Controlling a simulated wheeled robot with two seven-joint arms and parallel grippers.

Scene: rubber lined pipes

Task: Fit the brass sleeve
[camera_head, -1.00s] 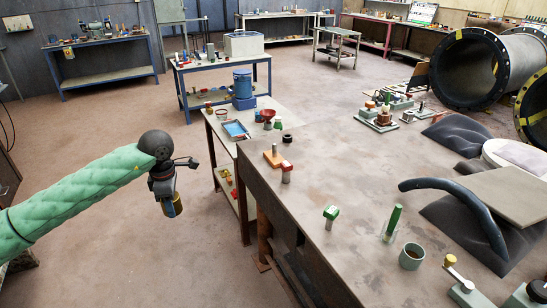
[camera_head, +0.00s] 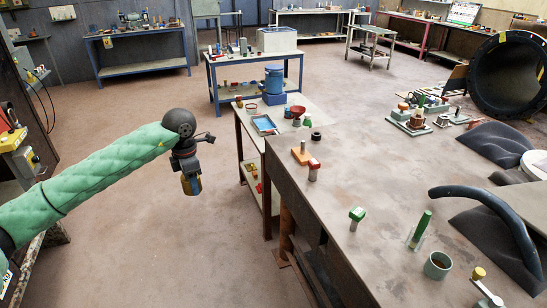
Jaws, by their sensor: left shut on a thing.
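My left gripper (camera_head: 188,172) hangs over the open floor, left of the big brown workbench (camera_head: 390,160). It points down and is shut on a small brass-coloured cylinder (camera_head: 191,185), which looks like the brass sleeve. The fingers hide its upper part. On the bench stand a red-topped peg (camera_head: 313,170), a green-topped peg (camera_head: 355,218), a green upright rod (camera_head: 419,229) in a clear holder, and a grey-green cup (camera_head: 437,265). I cannot tell which of these the sleeve fits. My right gripper does not show.
A dark curved hose (camera_head: 490,200) lies at the bench's right. A side table (camera_head: 262,128) holds a blue tray (camera_head: 264,125) and a red funnel (camera_head: 297,112). A large black-lined pipe (camera_head: 510,75) stands at the back right. The floor under my left gripper is clear.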

